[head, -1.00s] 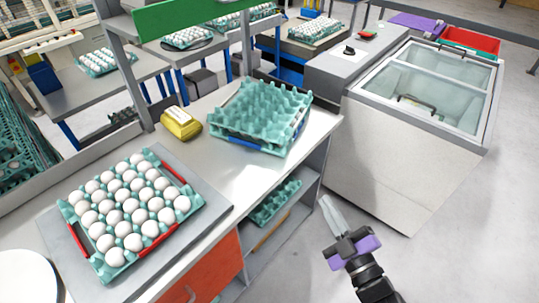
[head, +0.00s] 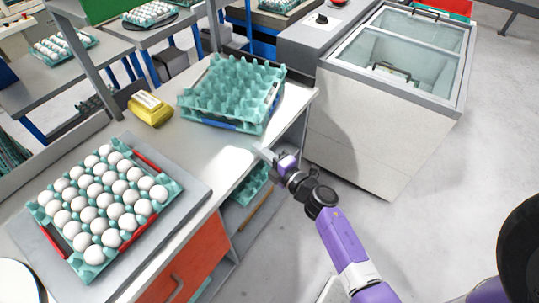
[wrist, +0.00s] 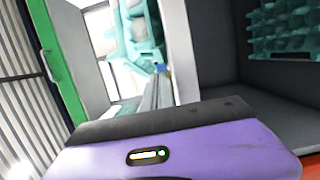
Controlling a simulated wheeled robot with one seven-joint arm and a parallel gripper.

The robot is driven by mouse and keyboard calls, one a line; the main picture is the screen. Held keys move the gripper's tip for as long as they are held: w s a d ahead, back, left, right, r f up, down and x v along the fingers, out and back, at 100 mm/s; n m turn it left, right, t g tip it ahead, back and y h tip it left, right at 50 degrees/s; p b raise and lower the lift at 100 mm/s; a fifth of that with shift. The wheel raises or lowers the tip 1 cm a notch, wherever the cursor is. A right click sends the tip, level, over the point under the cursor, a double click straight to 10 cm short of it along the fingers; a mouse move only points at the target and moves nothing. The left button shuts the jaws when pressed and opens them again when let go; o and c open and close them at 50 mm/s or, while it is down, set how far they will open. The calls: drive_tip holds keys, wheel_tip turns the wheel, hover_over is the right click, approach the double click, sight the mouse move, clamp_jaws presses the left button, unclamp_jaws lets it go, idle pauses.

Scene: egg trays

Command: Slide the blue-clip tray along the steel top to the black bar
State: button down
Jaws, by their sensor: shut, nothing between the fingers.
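The blue-clip tray (head: 230,88) is an empty teal egg tray, apparently a small stack, lying flat on the steel top (head: 190,150) near its right end. A blue clip shows along its front side. My gripper (head: 262,152) is shut and empty, at the front edge of the steel top, apart from the tray and in front of it to the right. In the wrist view, part of the teal tray (wrist: 135,35) and its blue clip (wrist: 161,68) show beyond my fingers.
A tray of white eggs with red clips (head: 70,252) sits on a grey mat at left. A yellow box (head: 150,109) stands left of the blue-clip tray. Another teal tray (head: 250,187) is on the shelf below. A chest freezer (head: 370,130) stands right of the bench.

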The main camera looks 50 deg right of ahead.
sight(265, 122)
drive_tip(key=x, duration=0.3)
drive_tip(key=shift+w+d, duration=0.1)
drive_tip(key=shift+w, duration=0.15)
drive_tip(key=d, duration=0.2)
drive_tip(key=shift+s+d+r+p, duration=0.1)
drive_tip(key=shift+d+p, duration=0.2)
drive_tip(key=shift+d, duration=0.65)
drive_tip(key=shift+d, duration=0.1)
drive_tip(key=d, duration=0.5)
